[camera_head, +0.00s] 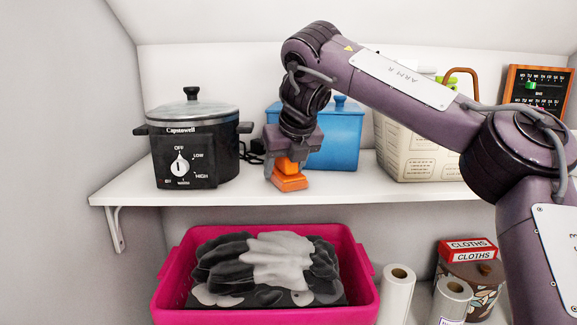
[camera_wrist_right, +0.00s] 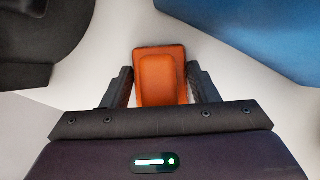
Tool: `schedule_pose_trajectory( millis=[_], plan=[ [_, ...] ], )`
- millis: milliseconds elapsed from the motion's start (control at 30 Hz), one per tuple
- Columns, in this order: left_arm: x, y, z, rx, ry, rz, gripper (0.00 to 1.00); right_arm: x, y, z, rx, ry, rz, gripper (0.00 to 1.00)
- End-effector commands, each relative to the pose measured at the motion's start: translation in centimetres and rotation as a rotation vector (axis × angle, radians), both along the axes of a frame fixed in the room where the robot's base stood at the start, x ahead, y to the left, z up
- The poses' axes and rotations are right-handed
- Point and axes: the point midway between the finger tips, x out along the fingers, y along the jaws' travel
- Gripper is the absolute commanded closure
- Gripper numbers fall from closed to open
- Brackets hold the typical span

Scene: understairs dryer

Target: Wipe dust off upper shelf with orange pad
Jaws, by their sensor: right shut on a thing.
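The orange pad (camera_head: 290,182) is in my right gripper (camera_head: 283,170), between its two fingers. Its lower face is at the front part of the white upper shelf (camera_head: 345,187), and it looks to be touching the shelf or just above it. In the right wrist view the pad (camera_wrist_right: 160,77) shows between the dark fingers of my right gripper (camera_wrist_right: 160,88), with pale shelf surface around it. I cannot make out dust on the shelf. My left gripper is not in view.
A black slow cooker (camera_head: 192,140) stands left of the pad, and a blue lidded box (camera_head: 335,140) stands behind it to the right. A cream basket (camera_head: 415,152) and a framed board (camera_head: 538,92) are further right. Below are a pink tub (camera_head: 268,312), paper rolls (camera_head: 397,295) and a cloths box (camera_head: 467,251).

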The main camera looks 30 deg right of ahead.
Motion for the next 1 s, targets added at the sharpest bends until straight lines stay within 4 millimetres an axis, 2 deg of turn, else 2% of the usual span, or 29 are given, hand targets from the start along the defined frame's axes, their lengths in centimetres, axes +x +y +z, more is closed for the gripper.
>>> schedule_pose_trajectory(
  millis=[167, 700, 1000],
  plan=[
    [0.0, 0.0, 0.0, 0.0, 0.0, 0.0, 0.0, 0.0, -0.1, 0.7, -0.001, 0.001, -0.002, 0.74],
    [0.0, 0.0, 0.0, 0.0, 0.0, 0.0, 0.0, 0.0, -0.1, 5.8, -0.002, -0.001, -0.002, 0.74],
    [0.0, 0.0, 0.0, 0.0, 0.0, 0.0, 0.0, 0.0, -0.1, 6.0, 0.001, 0.001, -0.001, 0.74]
  ],
)
